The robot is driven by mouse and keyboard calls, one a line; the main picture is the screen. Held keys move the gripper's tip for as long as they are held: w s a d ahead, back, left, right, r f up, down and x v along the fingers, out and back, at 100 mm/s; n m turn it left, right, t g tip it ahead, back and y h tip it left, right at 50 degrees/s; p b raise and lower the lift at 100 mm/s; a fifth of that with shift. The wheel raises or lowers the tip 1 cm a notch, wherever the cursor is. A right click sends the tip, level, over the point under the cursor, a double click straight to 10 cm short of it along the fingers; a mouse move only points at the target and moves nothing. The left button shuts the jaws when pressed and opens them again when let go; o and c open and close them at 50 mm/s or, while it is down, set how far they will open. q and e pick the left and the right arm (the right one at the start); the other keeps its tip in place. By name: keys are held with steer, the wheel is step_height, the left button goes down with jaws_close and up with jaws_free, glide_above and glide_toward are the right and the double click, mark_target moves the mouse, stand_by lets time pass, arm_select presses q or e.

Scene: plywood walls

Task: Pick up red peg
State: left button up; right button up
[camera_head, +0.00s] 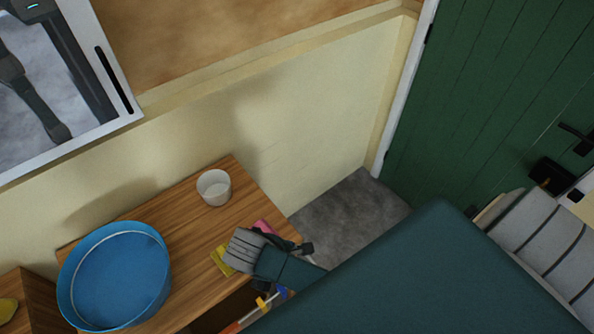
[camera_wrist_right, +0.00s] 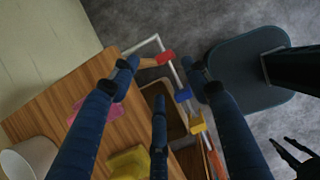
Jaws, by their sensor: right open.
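A red block-shaped end of a peg (camera_wrist_right: 165,57) shows in the right wrist view, with a wood-coloured part at its left, beside a thin white rail. It lies in line with the gap between my right gripper's fingertips (camera_wrist_right: 163,76), beyond them; I see no finger closed on it. My right gripper is open and empty, and in the head view it (camera_head: 270,246) is over the table's right end. It and my arm hide the red peg there. Dark spread fingers (camera_wrist_right: 292,156) at the wrist view's right edge may be my left gripper; its state is unclear.
A blue peg (camera_wrist_right: 182,95) and a yellow peg (camera_wrist_right: 197,124) sit along the rail. The wooden table (camera_head: 190,235) holds a blue basin (camera_head: 120,275), a white cup (camera_head: 213,187), a yellow item (camera_head: 221,261) and a pink item (camera_wrist_right: 122,109). Grey floor (camera_head: 345,215) is clear.

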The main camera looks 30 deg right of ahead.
steer(key=x, duration=0.3)
steer(key=s+p+x, duration=0.1)
steer(key=x, duration=0.1)
steer(key=shift+f, duration=0.3)
steer(key=shift+p+x, duration=0.3)
steer(key=shift+x, duration=0.85)
steer(key=shift+w+f, duration=0.15)
steer(key=shift+f, duration=0.25)
steer(key=shift+d+f, duration=0.15)
steer(key=shift+f, duration=0.05)
steer(key=c, duration=1.1)
arm_select(q)
steer(key=shift+w+r+t, duration=0.15)
steer(key=shift+w+r, duration=0.15)
steer(key=shift+r, duration=0.25)
steer(key=shift+w+r+t, duration=0.15)
steer(key=shift+w+r, duration=0.15)
steer(key=shift+r, duration=0.2)
